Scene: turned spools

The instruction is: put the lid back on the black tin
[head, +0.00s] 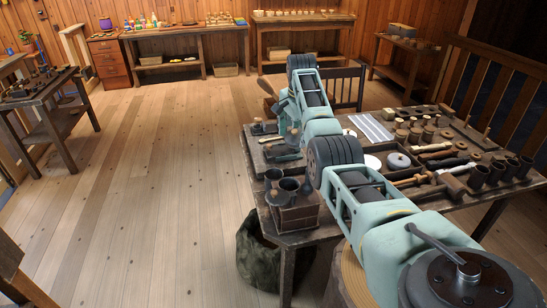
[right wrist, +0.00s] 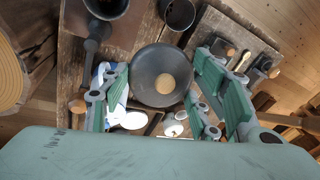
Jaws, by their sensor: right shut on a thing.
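The lid (right wrist: 157,64) is a dark round disc with a light wooden knob, seen from above in the right wrist view. My right gripper (right wrist: 160,86) has its green fingers on either side of the lid and is shut on it. In the head view this gripper (head: 287,146) is over the left end of the bench, mostly end-on. An open dark round vessel (right wrist: 178,14) stands just beyond the lid in the wrist view. Another dark vessel (right wrist: 107,6) is at the top left. I cannot tell for sure which is the black tin. My left gripper is out of view.
A wooden box (head: 297,216) with dark cups stands at the bench's near left corner. The floor (head: 150,190) to the left is clear.

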